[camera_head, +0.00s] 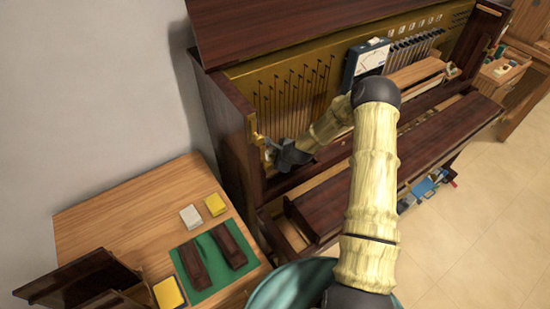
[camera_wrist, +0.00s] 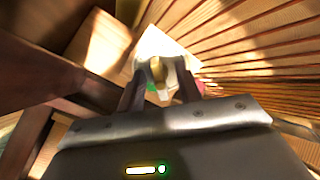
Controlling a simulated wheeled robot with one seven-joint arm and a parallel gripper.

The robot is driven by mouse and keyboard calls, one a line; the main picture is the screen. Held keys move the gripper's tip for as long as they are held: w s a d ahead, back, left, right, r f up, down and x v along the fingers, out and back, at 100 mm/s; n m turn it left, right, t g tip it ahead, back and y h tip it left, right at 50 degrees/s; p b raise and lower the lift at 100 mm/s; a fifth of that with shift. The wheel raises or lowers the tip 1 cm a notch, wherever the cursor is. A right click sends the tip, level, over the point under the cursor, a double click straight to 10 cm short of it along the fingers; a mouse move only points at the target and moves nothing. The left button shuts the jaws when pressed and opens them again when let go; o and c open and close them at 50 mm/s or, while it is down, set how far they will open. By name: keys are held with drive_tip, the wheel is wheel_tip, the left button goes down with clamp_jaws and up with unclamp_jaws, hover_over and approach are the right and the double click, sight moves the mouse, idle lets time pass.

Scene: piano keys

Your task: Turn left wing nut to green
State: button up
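A brass wing nut (camera_wrist: 157,69) shows in the wrist view, in front of a pale plate (camera_wrist: 155,43). A green patch (camera_wrist: 152,97) shows below left of the nut, and a pink-red patch (camera_wrist: 200,86) to its right. My gripper (camera_wrist: 159,88) is open, with one dark finger on each side of the nut and gaps visible between. Whether the fingertips reach past the nut is unclear. In the head view my gripper (camera_head: 272,151) is at the piano's left inner side, beside brass fittings (camera_head: 258,139); the nut itself is too small to tell there.
The open piano (camera_head: 232,138) has rows of strings and hammers right of my gripper. Its wooden side wall is close on the left. A meter box (camera_head: 366,60) stands on it. A side table (camera_head: 130,200) with a green mat (camera_head: 208,282) is at left.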

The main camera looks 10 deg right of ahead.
drive_tip(key=shift+s+d+r+p, duration=0.15)
drive_tip(key=shift+s+r+p, duration=0.2)
drive_tip(key=shift+r, duration=0.1)
idle(0.4)
